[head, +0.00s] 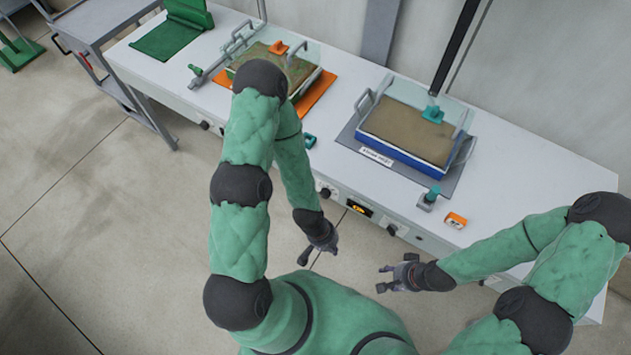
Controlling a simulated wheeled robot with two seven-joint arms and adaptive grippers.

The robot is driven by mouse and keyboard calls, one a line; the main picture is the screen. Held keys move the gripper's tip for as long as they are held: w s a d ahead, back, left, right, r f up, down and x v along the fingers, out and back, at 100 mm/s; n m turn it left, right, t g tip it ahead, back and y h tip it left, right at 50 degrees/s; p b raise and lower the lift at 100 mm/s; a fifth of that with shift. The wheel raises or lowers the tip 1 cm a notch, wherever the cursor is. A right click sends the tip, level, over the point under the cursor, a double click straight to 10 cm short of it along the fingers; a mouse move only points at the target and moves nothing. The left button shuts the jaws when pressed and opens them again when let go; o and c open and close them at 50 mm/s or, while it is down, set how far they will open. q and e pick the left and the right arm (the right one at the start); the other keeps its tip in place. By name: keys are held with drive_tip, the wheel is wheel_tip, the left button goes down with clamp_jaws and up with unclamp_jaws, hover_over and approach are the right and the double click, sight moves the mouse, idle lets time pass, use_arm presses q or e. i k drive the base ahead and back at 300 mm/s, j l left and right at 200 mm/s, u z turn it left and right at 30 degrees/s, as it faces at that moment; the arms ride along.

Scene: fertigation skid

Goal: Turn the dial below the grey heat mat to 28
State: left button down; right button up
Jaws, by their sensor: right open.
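The grey heat mat (449,186) lies on the right part of the white bench, under a blue tray (405,158) of brown soil with a clear cover. A dark round dial (392,229) sits on the bench's front face below this mat. A small lit orange display (358,208) is left of it; its digits are too small to read. My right gripper (381,278) is open and empty, in front of the bench and below the dial in the picture. My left gripper (318,252) is left of it, also apart from the bench; its jaw opening is unclear.
Other dials (325,192) sit further left on the front face. An orange mat (318,92) with a second tray lies behind my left arm. A teal-topped fitting (430,196) and an orange block (456,220) stand near the front edge. The floor before the bench is clear.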

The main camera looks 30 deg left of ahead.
sight(325, 193)
drive_tip(key=u, duration=0.8)
drive_tip(key=z, duration=0.2)
drive_tip(key=j+z, duration=1.2)
drive_tip(key=k+j, duration=0.1)
drive_tip(key=j, duration=0.25)
drive_tip(key=k+j+z, duration=0.1)
drive_tip(key=j, duration=0.25)
drive_tip(key=k+j, duration=0.1)
drive_tip(key=j, duration=0.3)
drive_tip(key=k+j+z, duration=0.1)
drive_tip(key=j, duration=0.25)
drive_tip(key=k+j, duration=0.15)
drive_tip(key=j, duration=0.15)
drive_tip(key=j+z, duration=0.05)
